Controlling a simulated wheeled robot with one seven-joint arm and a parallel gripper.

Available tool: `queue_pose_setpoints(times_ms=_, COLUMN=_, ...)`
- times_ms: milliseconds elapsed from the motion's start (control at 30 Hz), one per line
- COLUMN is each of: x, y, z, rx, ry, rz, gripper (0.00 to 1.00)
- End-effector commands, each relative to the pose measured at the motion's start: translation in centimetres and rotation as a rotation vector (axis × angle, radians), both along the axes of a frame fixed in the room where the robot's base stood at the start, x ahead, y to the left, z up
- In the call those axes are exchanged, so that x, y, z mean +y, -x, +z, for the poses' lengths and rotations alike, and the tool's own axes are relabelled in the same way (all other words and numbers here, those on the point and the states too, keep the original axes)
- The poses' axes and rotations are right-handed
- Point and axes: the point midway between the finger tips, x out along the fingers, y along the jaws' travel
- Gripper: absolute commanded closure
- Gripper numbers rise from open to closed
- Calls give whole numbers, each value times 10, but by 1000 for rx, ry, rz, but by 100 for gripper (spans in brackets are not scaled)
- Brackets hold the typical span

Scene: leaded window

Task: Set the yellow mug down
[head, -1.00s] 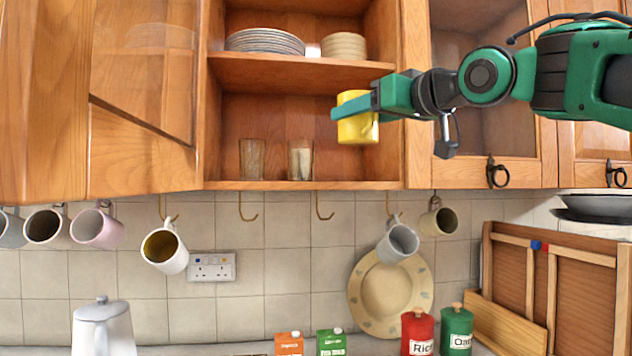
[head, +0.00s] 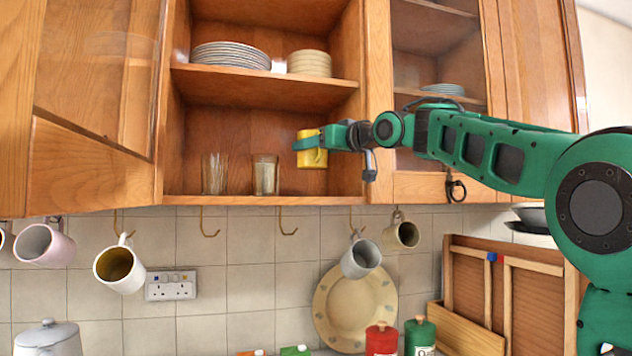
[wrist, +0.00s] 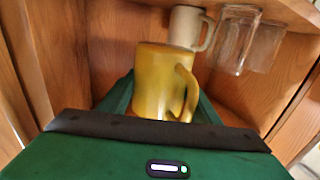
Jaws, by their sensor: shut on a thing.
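The yellow mug (head: 315,158) is held by my gripper (head: 307,144) in the right part of the open cupboard, above its lower shelf (head: 235,200). In the head view there is a gap between the mug's base and the shelf board. In the wrist view the yellow mug (wrist: 160,80) sits between the green fingers, looks upright to the gripper, and its handle points right. My gripper is shut on it. The fingertips are partly hidden behind the mug in the wrist view.
Two clear glasses (head: 215,173) (head: 265,174) stand left of the held mug on the lower shelf. A white mug (wrist: 188,27) stands beyond it in the wrist view. Plates (head: 231,56) and bowls (head: 309,62) sit on the shelf above. The cupboard's right side wall is close.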

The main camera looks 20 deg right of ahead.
Motion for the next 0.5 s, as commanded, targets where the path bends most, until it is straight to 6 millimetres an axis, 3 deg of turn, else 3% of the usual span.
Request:
queue_pose_setpoints(times_ms=100, x=-2, y=-9, z=-2, rx=-1, ry=-1, rz=0, gripper=74)
queue_pose_setpoints(times_ms=500, x=-3, y=-7, z=-34, rx=-2, ry=-1, rz=-3, gripper=74)
